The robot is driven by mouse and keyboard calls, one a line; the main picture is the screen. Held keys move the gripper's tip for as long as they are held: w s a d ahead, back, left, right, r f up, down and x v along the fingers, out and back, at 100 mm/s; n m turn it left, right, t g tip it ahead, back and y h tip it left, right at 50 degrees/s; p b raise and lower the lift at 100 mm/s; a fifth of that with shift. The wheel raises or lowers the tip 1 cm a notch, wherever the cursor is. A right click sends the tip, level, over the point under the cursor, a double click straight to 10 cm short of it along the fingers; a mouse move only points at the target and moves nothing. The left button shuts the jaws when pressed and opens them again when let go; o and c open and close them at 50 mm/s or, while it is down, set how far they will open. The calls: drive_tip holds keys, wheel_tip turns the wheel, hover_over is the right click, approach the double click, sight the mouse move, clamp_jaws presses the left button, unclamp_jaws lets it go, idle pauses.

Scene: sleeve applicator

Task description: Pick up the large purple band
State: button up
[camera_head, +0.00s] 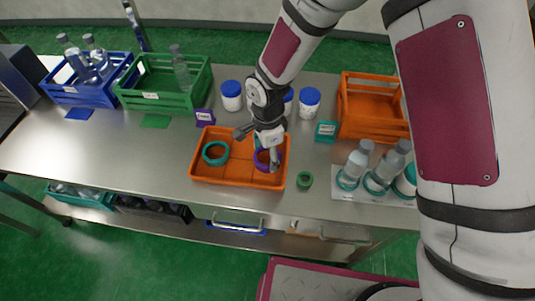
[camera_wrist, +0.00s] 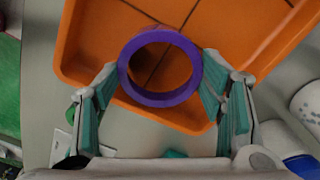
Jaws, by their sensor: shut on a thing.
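The large purple band (camera_wrist: 126,72) is between the two finger tips of my gripper (camera_wrist: 161,72) in the wrist view. A tip touches each outer side of it, and its open hole faces the camera. In the head view the purple band (camera_head: 278,159) is at the right part of the orange tray (camera_head: 236,179), partly hidden by my gripper (camera_head: 262,156). I cannot tell how high it is above the tray floor. A teal band (camera_head: 206,154) lies in the left part of the same tray.
A green band (camera_head: 304,180) lies right of the tray. Blue-lidded jars (camera_head: 309,103) and a teal box (camera_head: 326,131) stand behind it. Bottles (camera_head: 356,163) stand at the right. Orange (camera_head: 374,125), green (camera_head: 150,101) and blue (camera_head: 75,100) crates line the back.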

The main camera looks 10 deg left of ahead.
drive_tip(key=shift+r, duration=0.45)
wheel_tip(320, 180, up, 2)
drive_tip(key=shift+w+r, duration=0.1)
drive_tip(key=s+d, duration=0.3)
drive_tip(key=s, duration=0.1)
drive_tip(key=s+d+r, duration=0.1)
drive_tip(key=s+d, duration=0.3)
drive_tip(key=s+d+b, duration=0.1)
drive_tip(key=s+d, duration=0.2)
drive_tip(key=s, duration=0.1)
drive_tip(key=shift+d+r, duration=0.25)
drive_tip(key=shift+d, duration=0.1)
drive_tip(key=shift+r, duration=0.1)
wheel_tip(320, 180, up, 3)
drive_tip(key=shift+f+p, duration=0.2)
drive_tip(key=shift+p, duration=0.85)
